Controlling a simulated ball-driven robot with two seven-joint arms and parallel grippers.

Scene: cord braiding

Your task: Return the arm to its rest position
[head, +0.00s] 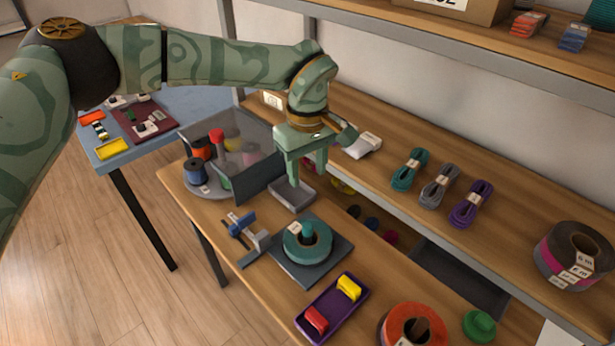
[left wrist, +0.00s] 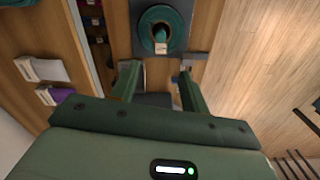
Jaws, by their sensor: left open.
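My left arm reaches in from the left in the head view. Its gripper (head: 307,182) points down above a small grey tray (head: 292,194) on the workbench. The jaws are open, with nothing seen between them. In the left wrist view the two fingers of the gripper (left wrist: 157,82) stand apart, and a teal cord spool (left wrist: 160,30) lies beyond them. In the head view this teal spool (head: 307,241) sits on a dark square plate (head: 338,254) in front of the gripper. My right gripper is not in view.
A blue clamp (head: 240,230) stands left of the spool. A purple tray (head: 332,310) holds red and yellow pieces. An orange spool (head: 414,325) lies at the front. A clear-walled bin (head: 258,140) stands behind left. The shelf (head: 385,137) behind carries several cord bundles (head: 440,187).

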